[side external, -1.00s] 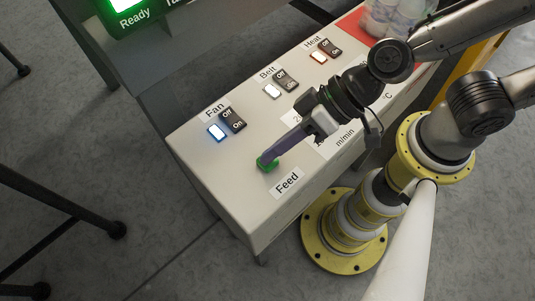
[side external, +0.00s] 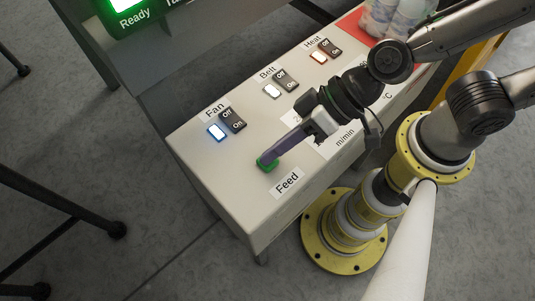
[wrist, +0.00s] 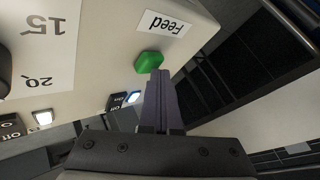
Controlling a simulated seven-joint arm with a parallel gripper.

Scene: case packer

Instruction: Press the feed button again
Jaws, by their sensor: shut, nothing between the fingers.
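The green feed button (side external: 267,165) sits on the white panel by its Feed label (side external: 287,181). My gripper (side external: 268,160) is shut and empty, with its purple fingertips at the button's top in the side view. The fingers cover part of the button there, and I cannot tell whether they press it or hover just over it. In the wrist view the green button (wrist: 148,62) shows just beyond the tips of my gripper (wrist: 158,72), below the Feed label (wrist: 167,23).
Fan (side external: 233,120), Belt (side external: 285,81) and Heat (side external: 330,47) switches line the panel, each with a lit lamp. A screen (side external: 128,8) reads Ready in green.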

